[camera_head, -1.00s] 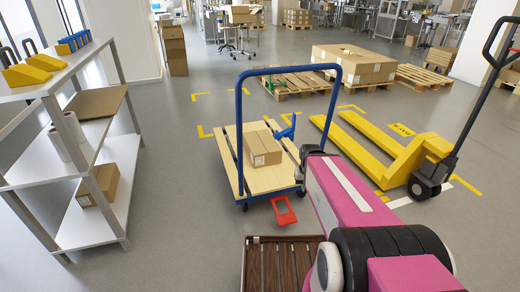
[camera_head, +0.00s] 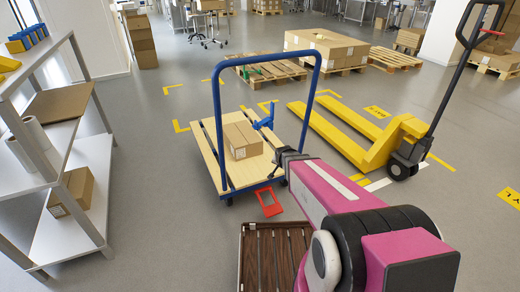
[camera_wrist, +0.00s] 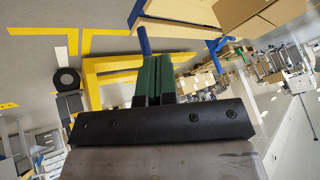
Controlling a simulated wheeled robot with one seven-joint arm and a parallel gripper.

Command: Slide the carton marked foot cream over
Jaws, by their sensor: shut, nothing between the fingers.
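A brown carton (camera_head: 242,140) with a small white label on its near side lies on the light wooden deck of a cart (camera_head: 212,165). The print is too small to read, so I cannot confirm that it is the foot cream carton. My gripper (camera_head: 278,158) is at the cart's right edge, to the right of the carton and apart from it. In the wrist view its green-padded fingers (camera_wrist: 155,80) are together with nothing between them. The deck edge and a brown box show above them, partly cut off.
The cart's blue hoop handle (camera_head: 216,110) rises in front of the carton. A blue clamp-like part (camera_head: 264,117) stands behind it. A yellow pallet jack (camera_head: 370,150) is right, a shelf (camera_head: 75,225) left. A slatted brown surface (camera_head: 272,258) is near me.

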